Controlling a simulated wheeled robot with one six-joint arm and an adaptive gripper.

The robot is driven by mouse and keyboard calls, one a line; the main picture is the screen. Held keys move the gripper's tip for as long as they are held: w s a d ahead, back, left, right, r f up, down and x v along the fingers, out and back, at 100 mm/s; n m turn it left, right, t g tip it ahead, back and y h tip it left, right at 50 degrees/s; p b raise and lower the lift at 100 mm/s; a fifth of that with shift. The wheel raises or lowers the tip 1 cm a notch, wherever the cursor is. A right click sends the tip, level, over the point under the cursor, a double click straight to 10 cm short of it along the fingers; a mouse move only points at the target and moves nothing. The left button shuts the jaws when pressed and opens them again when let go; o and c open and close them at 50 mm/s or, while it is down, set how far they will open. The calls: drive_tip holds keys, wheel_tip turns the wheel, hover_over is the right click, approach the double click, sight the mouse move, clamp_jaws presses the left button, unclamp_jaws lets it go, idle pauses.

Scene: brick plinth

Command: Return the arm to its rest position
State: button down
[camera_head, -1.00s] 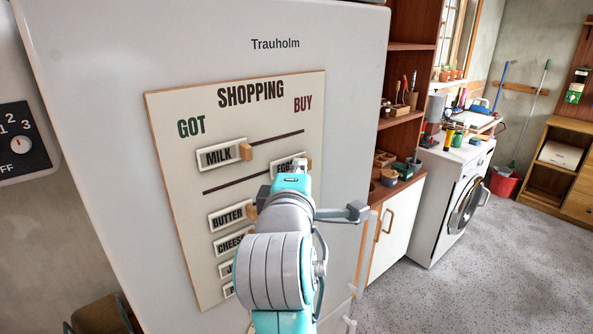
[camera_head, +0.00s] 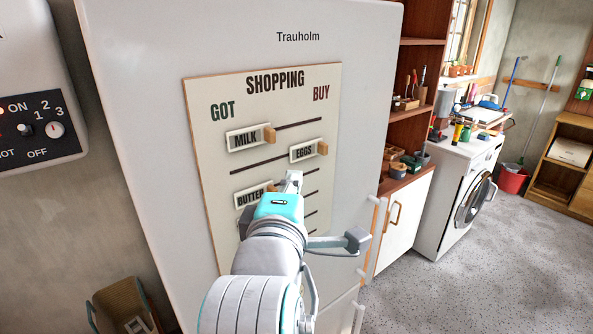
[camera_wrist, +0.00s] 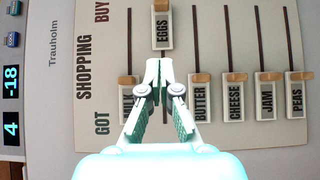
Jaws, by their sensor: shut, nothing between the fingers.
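The shopping board (camera_head: 222,165) is on the front of a white fridge (camera_head: 130,110). Its sliders carry name tiles. The eggs tile (camera_head: 303,152) is at the BUY side, with the milk tile (camera_head: 244,139) and butter tile (camera_head: 250,197) toward GOT. In the wrist view the eggs tile (camera_wrist: 162,32) is at the top, and the butter tile (camera_wrist: 199,100) is right of my gripper. My gripper (camera_head: 293,180) is shut and empty in front of the board, below the eggs tile in the head view. In the wrist view my gripper (camera_wrist: 158,66) partly hides the milk tile.
A control box (camera_head: 35,128) with knobs is at the left, with a basket (camera_head: 120,300) below. A wooden shelf (camera_head: 408,120), a white cabinet (camera_head: 402,228) and a washing machine (camera_head: 455,190) stand at the right. Grey floor (camera_head: 440,305) is open at the lower right.

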drive_tip(key=shift+s+a, duration=0.15)
drive_tip(key=shift+s, duration=0.65)
drive_tip(key=shift+f, duration=0.1)
drive_tip(key=d+f+y, duration=0.2)
drive_tip(key=d+f, duration=0.2)
drive_tip(key=f, duration=1.4)
drive_tip(key=s+d+f+m+g+y, duration=0.1)
drive_tip(key=s+d+f+m+y, duration=0.3)
drive_tip(key=s+f, duration=0.7)
drive_tip(key=s+d+f+m+g+h, duration=0.1)
drive_tip(key=s+d+f+m, duration=0.3)
drive_tip(key=s+f, duration=0.65)
drive_tip(key=s+d+m, duration=0.2)
drive_tip(key=s+m, duration=0.2)
drive_tip(key=s, duration=0.5)
drive_tip(key=s+d+m+h, duration=0.1)
drive_tip(key=s+d+m, duration=0.1)
drive_tip(key=s, duration=0.6)
drive_tip(key=shift+s+d+r+m+g+h, duration=0.3)
drive_tip(key=shift+s+d+r+m+g, duration=0.1)
drive_tip(key=shift+m, duration=0.5)
